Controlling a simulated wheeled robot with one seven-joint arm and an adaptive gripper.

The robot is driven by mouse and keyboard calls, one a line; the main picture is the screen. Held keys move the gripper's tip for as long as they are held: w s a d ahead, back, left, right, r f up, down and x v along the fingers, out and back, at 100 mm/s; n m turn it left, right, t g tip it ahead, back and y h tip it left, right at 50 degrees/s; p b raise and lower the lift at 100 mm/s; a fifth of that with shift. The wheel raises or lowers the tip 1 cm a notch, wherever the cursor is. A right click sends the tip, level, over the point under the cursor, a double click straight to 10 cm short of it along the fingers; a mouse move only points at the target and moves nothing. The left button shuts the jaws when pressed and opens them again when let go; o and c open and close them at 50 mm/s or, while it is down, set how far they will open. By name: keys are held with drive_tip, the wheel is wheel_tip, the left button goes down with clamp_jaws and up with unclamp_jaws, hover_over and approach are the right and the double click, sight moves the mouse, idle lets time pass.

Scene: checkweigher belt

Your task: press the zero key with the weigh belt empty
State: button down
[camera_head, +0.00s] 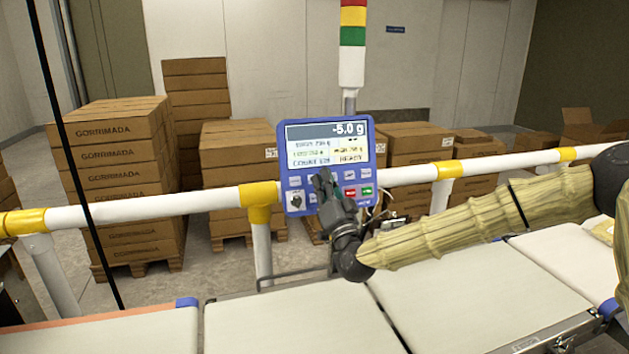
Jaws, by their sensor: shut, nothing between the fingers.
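The blue weigher terminal (328,165) stands above the belts, its screen reading -5.0 g with smaller lines below. Keys run under the screen, with a red key (350,192) and a green key (367,190) at the right and a dark rotary knob (296,201) at the lower left. My gripper (323,177) is shut and empty, in front of the lower middle of the terminal, and hides some keys there. I cannot tell whether the fingertips touch a key. The zero key's label is not readable. The middle belt (290,325) shows no item on its visible part.
A white and yellow guard rail (160,205) runs behind the belts. Stacked cartons (130,170) stand on pallets beyond it. A signal light (352,40) rises behind the terminal. My sleeved arm crosses above the right belt (470,300). A pale item (603,231) lies at the far right.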

drive_tip(key=shift+w+f, duration=0.1)
drive_tip(key=shift+w+a+b, duration=0.15)
drive_tip(key=shift+w+b, duration=0.15)
drive_tip(key=shift+b, duration=0.05)
drive_tip(key=shift+w+a+f+b, duration=0.1)
drive_tip(key=shift+w+f+b, duration=0.05)
drive_tip(key=shift+w+b, duration=0.2)
idle(0.8)
drive_tip(key=shift+s, duration=0.15)
drive_tip(key=shift+s+d+r, duration=0.2)
drive_tip(key=shift+s+r, duration=0.05)
drive_tip(key=shift+s, duration=0.35)
idle(0.3)
drive_tip(key=shift+s+d+r, duration=0.2)
drive_tip(key=shift+s+d, duration=0.05)
drive_tip(key=shift+s, duration=0.55)
drive_tip(key=shift+s+d+r, duration=0.25)
drive_tip(key=shift+s, duration=0.5)
drive_tip(key=shift+s+d+r, duration=0.2)
drive_tip(key=shift+s+d, duration=0.05)
drive_tip(key=shift+s, duration=0.55)
